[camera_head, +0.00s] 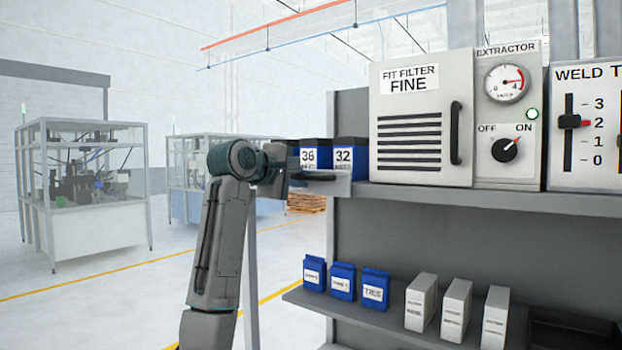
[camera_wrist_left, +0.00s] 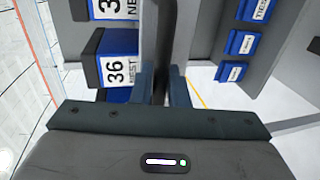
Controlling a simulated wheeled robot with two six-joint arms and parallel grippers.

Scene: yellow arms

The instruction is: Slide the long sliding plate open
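No part is labelled as a sliding plate. The grey panel marked FIT FILTER FINE (camera_head: 420,162) has dark slots and a black upright handle (camera_head: 456,133) at its right edge. My left gripper (camera_head: 322,178) is at the left end of the upper shelf, just below the blue bins 36 (camera_head: 309,157) and 32 (camera_head: 345,157), well left of the panel. In the left wrist view, my two fingers (camera_wrist_left: 162,85) stand apart with a dark edge running between them. I cannot tell whether they touch it. My right gripper is out of view.
The extractor unit (camera_head: 508,115) stands right of the panel, and a weld control box (camera_head: 583,125) beyond it. The lower shelf (camera_head: 390,327) holds several blue and white boxes. Open floor lies left of the rack, with glass-walled machines (camera_head: 85,190) farther back.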

